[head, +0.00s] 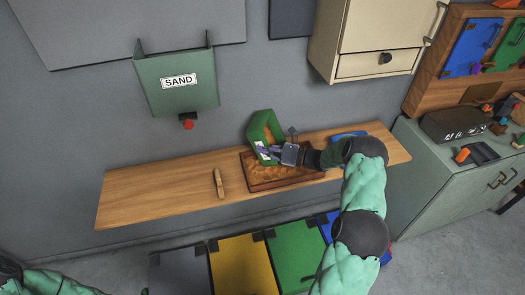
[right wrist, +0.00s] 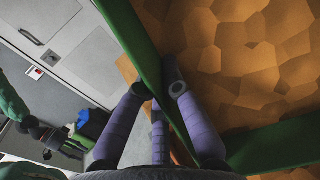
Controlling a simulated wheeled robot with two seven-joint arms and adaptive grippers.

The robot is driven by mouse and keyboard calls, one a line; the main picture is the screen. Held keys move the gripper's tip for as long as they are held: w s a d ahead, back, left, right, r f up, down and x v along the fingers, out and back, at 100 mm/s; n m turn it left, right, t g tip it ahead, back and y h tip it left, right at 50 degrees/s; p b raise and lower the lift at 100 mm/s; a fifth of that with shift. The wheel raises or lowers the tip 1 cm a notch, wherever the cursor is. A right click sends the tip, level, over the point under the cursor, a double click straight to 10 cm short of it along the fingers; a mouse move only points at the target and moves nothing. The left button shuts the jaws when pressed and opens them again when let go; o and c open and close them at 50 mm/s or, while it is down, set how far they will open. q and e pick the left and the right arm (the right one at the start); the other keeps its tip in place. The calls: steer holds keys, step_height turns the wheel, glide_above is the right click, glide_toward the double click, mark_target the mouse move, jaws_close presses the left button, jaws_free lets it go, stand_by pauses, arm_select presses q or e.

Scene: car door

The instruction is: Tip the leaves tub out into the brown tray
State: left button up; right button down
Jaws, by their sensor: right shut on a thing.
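The green tub (head: 262,124) is above the back left part of the brown tray (head: 258,186) in the head view. It is tilted, and a pale label shows low on its side. My right gripper (head: 267,151) is shut on the tub's wall. In the right wrist view, the purple fingers (right wrist: 157,92) pinch the green tub wall (right wrist: 137,45). Brown, leaf-like flat pieces (right wrist: 240,60) fill the space beyond that wall; I cannot tell whether they lie in the tub or the tray. Brown patches also show in the tray. My left gripper is out of view.
The tray stands on a wooden shelf (head: 150,196). A small wooden tool (head: 219,183) lies left of it, and a blue item (head: 345,136) is at its right, partly hidden. A green SAND hopper (head: 178,95) hangs on the wall. Coloured bins (head: 243,262) stand below the shelf.

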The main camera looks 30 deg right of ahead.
steer(key=shift+s+d+t+y+b, duration=0.45)
steer(key=shift+t+y+b, duration=0.15)
steer(key=shift+b, duration=0.5)
steer(key=shift+s+d+f+t+y+b, duration=0.25)
steer(key=shift+s+d+t+y+b, duration=0.25)
steer(key=shift+b, duration=0.55)
steer(key=shift+s+d+f+t+y+b, duration=0.35)
steer(key=shift+t+y+b, duration=0.2)
steer(key=shift+b, duration=0.5)
steer(key=shift+s+d+r+t+y+b, duration=0.2)
steer(key=shift+s+d+t+y+b, duration=0.25)
steer(key=shift+s+t+b, duration=0.15)
steer(key=shift+s+d+r+t+y+b, duration=0.15)
steer(key=shift+s+d+t+y+b, duration=0.25)
steer(key=shift+b, duration=0.25)
steer(key=shift+t, duration=0.35)
steer(key=shift+r, duration=0.15)
step_height(320, 180, up, 5)
steer(key=p, duration=0.3)
steer(key=shift+p, duration=0.3)
